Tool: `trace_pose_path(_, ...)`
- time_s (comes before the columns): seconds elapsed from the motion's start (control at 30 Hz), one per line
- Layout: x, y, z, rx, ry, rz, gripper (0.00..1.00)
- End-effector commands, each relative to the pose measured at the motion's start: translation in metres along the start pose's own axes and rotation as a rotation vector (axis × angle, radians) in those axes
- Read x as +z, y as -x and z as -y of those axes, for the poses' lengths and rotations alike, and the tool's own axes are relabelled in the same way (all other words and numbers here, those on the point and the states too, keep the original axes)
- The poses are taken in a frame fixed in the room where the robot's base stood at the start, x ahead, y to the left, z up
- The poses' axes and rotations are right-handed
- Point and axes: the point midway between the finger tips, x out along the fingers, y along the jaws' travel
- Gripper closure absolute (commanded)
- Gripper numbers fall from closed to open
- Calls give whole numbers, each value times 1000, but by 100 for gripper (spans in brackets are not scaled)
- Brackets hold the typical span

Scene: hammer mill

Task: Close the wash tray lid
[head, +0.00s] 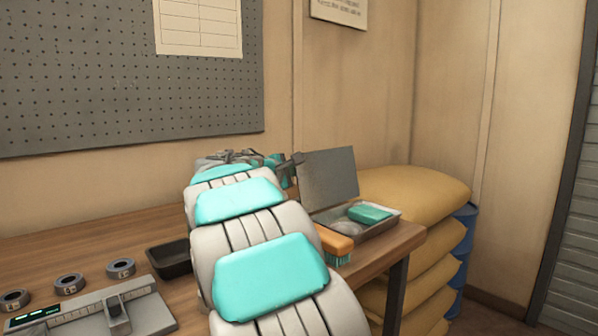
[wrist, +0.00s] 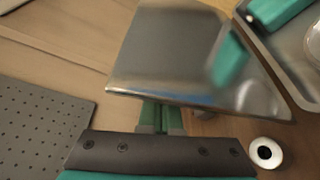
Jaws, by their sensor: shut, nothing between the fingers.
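The wash tray (head: 378,228) is a shallow grey metal tray near the right end of the workbench. Its lid (head: 329,178) stands open, roughly upright, at the back left of the tray. A teal block (head: 370,214) lies inside. In the wrist view the lid (wrist: 175,50) fills the upper middle, and the tray rim (wrist: 262,42) shows at upper right. My gripper (head: 293,160) is at the left of the lid, partly hidden by my arm. In the wrist view its green fingers (wrist: 160,118) are shut and empty, close to the lid's edge; I cannot tell whether they touch.
An orange brush (head: 334,241) with teal bristles lies just in front of the tray. A black bin (head: 168,259), several rings and a grey scale (head: 105,312) are on the bench (head: 60,245) at left. Stacked sacks (head: 415,190) and a blue barrel (head: 465,215) stand beyond its right end.

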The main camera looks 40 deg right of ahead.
Motion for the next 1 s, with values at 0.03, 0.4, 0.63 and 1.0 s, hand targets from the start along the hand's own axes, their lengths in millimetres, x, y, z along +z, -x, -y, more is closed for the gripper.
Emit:
trace_pose_path(0.03,0,0,1,1,-3,1,100)
trace_pose_path(0.4,15,4,6,51,-139,4,100)
trace_pose_path(0.63,35,12,8,122,-326,3,100)
trace_pose_path(1.0,74,27,11,183,-497,2,100)
